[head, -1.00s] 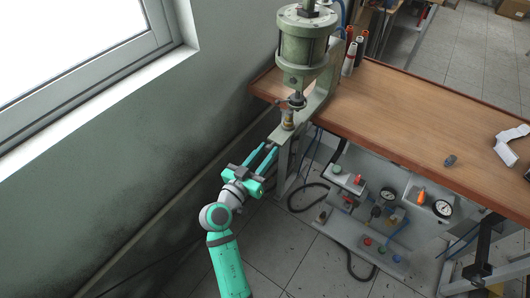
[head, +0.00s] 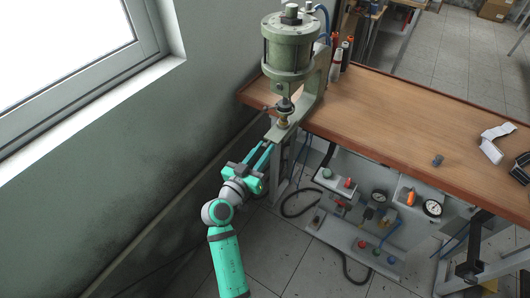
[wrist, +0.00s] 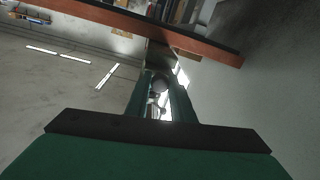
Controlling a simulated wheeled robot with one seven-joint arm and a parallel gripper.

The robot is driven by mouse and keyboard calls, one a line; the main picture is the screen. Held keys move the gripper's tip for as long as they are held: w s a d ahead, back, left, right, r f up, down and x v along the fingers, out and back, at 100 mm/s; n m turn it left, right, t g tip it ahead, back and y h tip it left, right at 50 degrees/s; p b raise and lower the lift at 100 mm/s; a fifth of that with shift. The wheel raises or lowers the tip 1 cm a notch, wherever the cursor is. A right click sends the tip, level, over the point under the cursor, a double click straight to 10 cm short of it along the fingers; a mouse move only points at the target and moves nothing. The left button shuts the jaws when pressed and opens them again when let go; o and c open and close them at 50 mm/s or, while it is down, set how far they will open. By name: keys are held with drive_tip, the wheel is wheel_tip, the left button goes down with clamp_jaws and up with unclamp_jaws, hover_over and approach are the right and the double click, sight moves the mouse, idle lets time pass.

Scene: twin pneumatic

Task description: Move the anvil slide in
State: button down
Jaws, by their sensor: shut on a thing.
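The green press (head: 290,55) stands at the left end of the bench. Its ram hangs above a small brass-coloured anvil piece (head: 283,122) on the lower arm. My gripper (head: 267,147) is just below and in front of that lower arm, with its teal fingers pointing up toward it. In the wrist view, my gripper (wrist: 160,88) is shut on a dark round knob (wrist: 160,84) with bright metal beside it, which looks like the handle end of the anvil slide. The rest of the slide is hidden by the fingers and the press arm.
The wooden bench (head: 400,115) runs to the right, with bottles (head: 340,60) behind the press. A control panel with gauges (head: 380,197) and knobs sits below the bench. The grey wall (head: 120,160) is close on the left. Floor is open in front of my arm.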

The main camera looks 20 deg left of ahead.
drive_tip(key=c, duration=1.5)
unclamp_jaws()
drive_tip(key=shift+w, duration=0.15)
drive_tip(key=shift+c, duration=0.2)
drive_tip(key=v, duration=1.1)
